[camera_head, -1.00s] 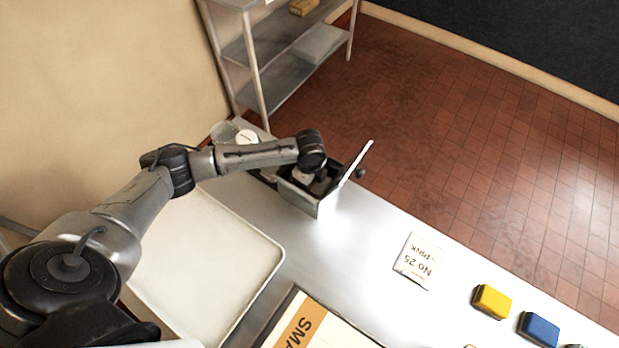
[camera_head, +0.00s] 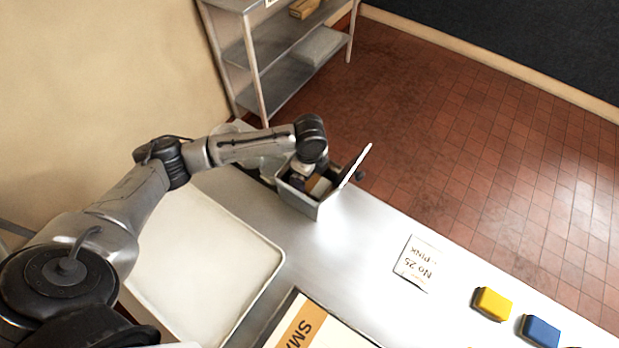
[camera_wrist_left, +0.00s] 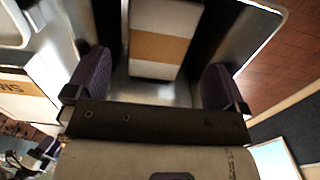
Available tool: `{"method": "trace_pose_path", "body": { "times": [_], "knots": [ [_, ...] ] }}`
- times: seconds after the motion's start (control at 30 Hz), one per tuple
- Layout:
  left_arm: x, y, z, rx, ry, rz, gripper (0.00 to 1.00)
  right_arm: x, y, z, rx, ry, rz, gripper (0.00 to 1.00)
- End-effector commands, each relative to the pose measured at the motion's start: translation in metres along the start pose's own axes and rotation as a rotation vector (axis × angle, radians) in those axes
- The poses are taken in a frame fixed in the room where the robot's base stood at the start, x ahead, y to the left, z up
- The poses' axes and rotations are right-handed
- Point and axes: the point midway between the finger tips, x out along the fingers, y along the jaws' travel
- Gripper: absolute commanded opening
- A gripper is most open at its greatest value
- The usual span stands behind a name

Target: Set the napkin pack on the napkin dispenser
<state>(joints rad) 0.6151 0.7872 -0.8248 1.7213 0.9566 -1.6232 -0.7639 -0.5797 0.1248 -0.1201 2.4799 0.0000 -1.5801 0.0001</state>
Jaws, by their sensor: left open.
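The napkin dispenser (camera_head: 300,203) is an open grey metal box with a raised flap, on the counter in the head view. The napkin pack is white with a tan band; in the left wrist view the pack (camera_wrist_left: 160,45) appears to lie inside the dispenser. In the head view part of the pack (camera_head: 319,187) shows inside the box, beside my gripper. My left gripper (camera_wrist_left: 156,88) is open, its dark fingers apart, with the pack ahead of them and not held. In the head view my left gripper (camera_head: 302,172) is over the dispenser, mostly hidden by my wrist. My right gripper is not in view.
A pale tray (camera_head: 205,270) lies left of the dispenser. A clear container (camera_head: 235,132) stands behind my arm. A printed card (camera_head: 415,263), a yellow block (camera_head: 492,303) and a blue block (camera_head: 540,330) sit to the right. A metal shelf (camera_head: 285,75) stands behind.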

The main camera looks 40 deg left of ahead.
Motion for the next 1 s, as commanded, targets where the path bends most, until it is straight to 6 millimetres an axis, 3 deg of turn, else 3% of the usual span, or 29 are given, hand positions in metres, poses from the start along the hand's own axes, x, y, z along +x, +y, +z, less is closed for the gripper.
{"method": "trace_pose_path", "body": {
  "times": [0.2,0.4,1.0],
  "knots": [
    [-0.036,0.0,0.0,0.001,0.001,-0.001,1.0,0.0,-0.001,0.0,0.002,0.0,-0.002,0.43],
    [-0.055,0.0,0.0,-0.001,0.0,0.001,1.0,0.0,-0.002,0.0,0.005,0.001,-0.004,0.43],
    [-0.06,0.0,0.0,0.0,0.0,0.001,1.0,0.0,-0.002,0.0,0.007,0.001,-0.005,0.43]
  ]
}}
